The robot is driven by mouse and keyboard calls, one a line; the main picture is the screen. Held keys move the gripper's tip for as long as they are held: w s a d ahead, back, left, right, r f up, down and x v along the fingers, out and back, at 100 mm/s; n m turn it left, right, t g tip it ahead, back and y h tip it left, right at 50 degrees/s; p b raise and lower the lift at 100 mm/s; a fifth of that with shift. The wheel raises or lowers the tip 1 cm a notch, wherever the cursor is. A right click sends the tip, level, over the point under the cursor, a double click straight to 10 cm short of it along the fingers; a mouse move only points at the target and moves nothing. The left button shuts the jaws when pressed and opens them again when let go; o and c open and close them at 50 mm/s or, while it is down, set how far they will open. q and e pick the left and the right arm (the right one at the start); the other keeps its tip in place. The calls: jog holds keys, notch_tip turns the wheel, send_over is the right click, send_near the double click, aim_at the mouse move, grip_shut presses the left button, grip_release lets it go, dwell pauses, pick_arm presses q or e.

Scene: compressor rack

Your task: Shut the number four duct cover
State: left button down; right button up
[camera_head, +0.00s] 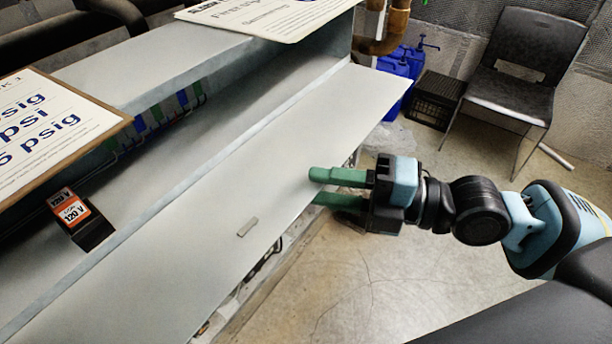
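A long, flat grey panel (215,215), which looks like a duct cover, runs diagonally across the camera_head view and stands out from the rack, open. It has a small grey tab (247,227) near its outer edge. No number four shows on it. My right gripper (316,187) is at the panel's outer edge, with its green fingers apart. The upper finger overlaps the panel in the picture. The lower finger is at or just under the edge; I cannot tell whether either touches. My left gripper is not in view.
An open channel with coloured wiring parts (170,108) lies behind the panel. An orange 120 V label (70,212) is on a black block. Signs (45,130) hang at left and top.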

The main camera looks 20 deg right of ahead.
aim_at(318, 186)
jog(key=shift+w+a+r+p, duration=0.2)
jog(key=shift+a+r+p, duration=0.15)
jog(key=shift+a, duration=0.15)
jog(key=shift+w+a+f+p, duration=0.15)
jog(key=shift+w+a+p, duration=0.25)
jog(key=shift+a+p, duration=0.15)
jog(key=shift+w+a+f, duration=0.1)
jog(key=shift+w+a, duration=0.05)
jog(key=shift+a, duration=0.3)
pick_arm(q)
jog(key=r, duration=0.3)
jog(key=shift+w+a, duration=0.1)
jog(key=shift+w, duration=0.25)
pick_arm(e)
jog(key=shift+w+a+f, duration=0.1)
jog(key=shift+a+f, duration=0.05)
jog(key=c, duration=0.6)
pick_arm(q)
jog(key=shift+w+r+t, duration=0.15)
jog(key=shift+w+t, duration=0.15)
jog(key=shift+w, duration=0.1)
pick_arm(e)
grip_shut()
